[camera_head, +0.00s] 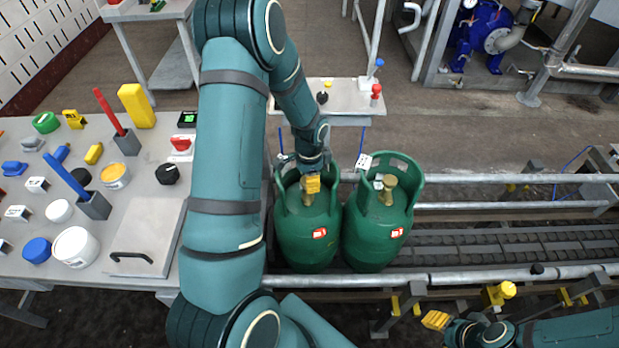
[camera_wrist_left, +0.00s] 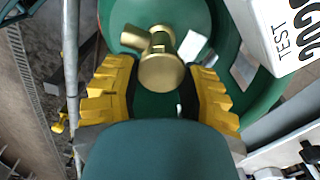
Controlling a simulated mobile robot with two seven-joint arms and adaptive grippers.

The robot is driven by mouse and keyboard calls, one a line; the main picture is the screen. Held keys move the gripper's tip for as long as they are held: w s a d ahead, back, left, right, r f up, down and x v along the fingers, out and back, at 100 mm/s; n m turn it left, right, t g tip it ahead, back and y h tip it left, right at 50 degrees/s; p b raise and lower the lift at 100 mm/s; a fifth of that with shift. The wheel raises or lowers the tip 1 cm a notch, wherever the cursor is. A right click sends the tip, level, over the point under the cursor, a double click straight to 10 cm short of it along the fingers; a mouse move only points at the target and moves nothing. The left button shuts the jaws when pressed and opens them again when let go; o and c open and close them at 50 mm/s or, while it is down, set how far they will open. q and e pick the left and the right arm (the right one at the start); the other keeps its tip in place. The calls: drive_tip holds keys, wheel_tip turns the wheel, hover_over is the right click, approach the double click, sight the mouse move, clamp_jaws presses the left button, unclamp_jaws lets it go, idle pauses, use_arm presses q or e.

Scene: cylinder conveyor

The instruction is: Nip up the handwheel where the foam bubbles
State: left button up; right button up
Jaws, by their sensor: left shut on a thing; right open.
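Two green gas cylinders stand side by side on the conveyor in the head view, the left one (camera_head: 305,240) and the right one (camera_head: 372,235). The right one has a brass valve (camera_head: 387,185) inside its collar. My left gripper (camera_head: 312,184) is down inside the left cylinder's collar, largely hiding that valve. In the left wrist view, the brass handwheel (camera_wrist_left: 161,72) lies between the yellow fingertips (camera_wrist_left: 160,85), and the jaws are shut on it. My right gripper (camera_head: 437,320) is open and empty at the lower right. I cannot make out foam on either valve.
The left table (camera_head: 150,225) holds tubs, blocks, a red and a blue stick in holders. A small table (camera_head: 345,105) stands behind the cylinders. Conveyor rails (camera_head: 480,275) run right; the belt (camera_head: 520,240) there is clear.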

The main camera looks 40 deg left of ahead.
use_arm(q)
drive_tip(key=o, duration=1.2)
wheel_tip(320, 180, up, 12)
idle(0.4)
